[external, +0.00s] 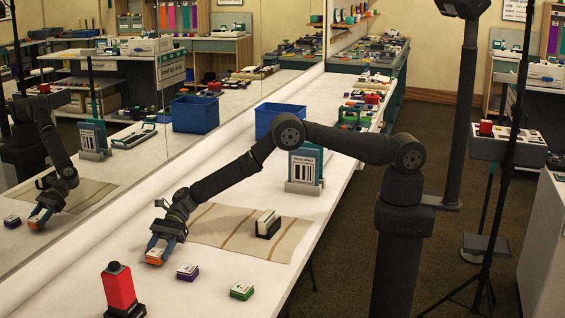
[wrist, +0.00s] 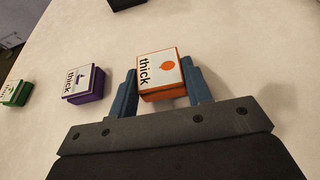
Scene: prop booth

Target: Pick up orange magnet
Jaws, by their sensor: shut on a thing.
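The orange magnet (external: 155,256) is a small block with a white top at the left end of the white table in the external view. In the wrist view the orange magnet (wrist: 163,75) shows the word "thick" and an orange picture on its top. My gripper (external: 160,250) is low over the table with its blue fingers on either side of the magnet. In the wrist view my gripper (wrist: 164,86) is shut on it. I cannot tell whether the magnet is touching the table or slightly raised.
A purple magnet (external: 187,272) and a green magnet (external: 242,290) lie to the right. A red post with a black knob (external: 118,286) stands in front. A striped mat (external: 215,220) holds a black-and-white block (external: 267,223). A mirror (external: 130,150) runs along the table's back.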

